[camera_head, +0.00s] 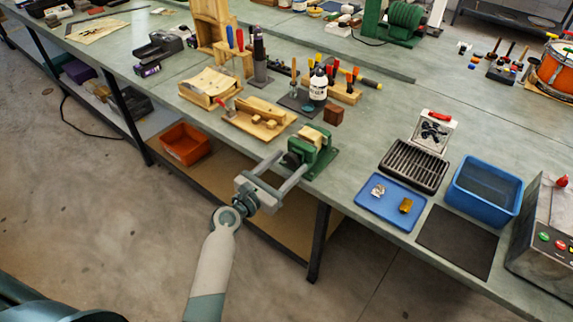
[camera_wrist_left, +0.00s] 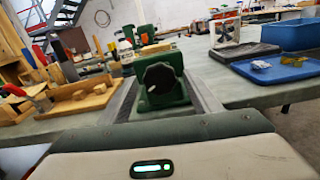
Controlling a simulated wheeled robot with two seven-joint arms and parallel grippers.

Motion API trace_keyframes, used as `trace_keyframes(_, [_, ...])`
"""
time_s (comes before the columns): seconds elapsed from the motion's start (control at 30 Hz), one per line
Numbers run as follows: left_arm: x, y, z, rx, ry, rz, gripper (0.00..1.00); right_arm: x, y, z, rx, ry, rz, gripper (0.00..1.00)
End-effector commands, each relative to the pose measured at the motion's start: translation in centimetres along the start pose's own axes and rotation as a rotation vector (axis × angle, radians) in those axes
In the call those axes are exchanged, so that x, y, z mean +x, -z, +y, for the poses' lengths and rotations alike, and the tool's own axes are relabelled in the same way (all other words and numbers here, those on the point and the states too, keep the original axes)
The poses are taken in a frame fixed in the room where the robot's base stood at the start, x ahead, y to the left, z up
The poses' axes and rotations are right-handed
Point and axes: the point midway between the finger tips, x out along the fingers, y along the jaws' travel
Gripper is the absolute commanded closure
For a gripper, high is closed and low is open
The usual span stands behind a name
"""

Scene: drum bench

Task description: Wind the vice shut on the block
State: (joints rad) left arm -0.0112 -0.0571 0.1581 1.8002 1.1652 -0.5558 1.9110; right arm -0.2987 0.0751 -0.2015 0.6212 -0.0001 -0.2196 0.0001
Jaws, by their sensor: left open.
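The green vice (camera_head: 317,158) stands at the front edge of the bench. A light wooden block (camera_head: 309,137) sits at its jaws; I cannot tell whether both jaws touch it. The vice's black knob (camera_head: 291,160) faces the front, and it fills the middle of the left wrist view (camera_wrist_left: 160,77). My left gripper (camera_head: 286,166) is open, its two grey fingers reaching toward the vice. In the left wrist view the fingers lie on either side of the knob, with gaps visible. I cannot tell whether the tips reach past it. My right gripper is not in view.
A wooden tray (camera_head: 240,127) with wood pieces lies left of the vice. Right are a black slotted rack (camera_head: 413,166), a blue tray (camera_head: 370,207) and a blue bin (camera_head: 483,190). Bare bench lies between vice and rack.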

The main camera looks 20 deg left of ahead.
Motion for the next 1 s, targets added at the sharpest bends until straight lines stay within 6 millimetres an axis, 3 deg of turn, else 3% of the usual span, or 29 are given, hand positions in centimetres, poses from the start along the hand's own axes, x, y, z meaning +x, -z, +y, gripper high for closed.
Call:
trace_keyframes(0.03, [-0.01,0.0,-0.01,0.0,0.0,0.0,0.47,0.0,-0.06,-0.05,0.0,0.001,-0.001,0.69])
trace_keyframes(0.2, [-0.02,-0.01,-0.01,0.0,0.0,0.0,0.84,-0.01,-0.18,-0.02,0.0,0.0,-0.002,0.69])
trace_keyframes(0.67, [-0.02,-0.01,-0.03,0.061,0.001,0.0,0.83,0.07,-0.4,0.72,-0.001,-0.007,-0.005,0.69])
trace_keyframes(1.0, [-0.03,-0.03,0.09,0.28,0.001,-0.001,0.83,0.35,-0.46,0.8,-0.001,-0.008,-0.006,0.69])
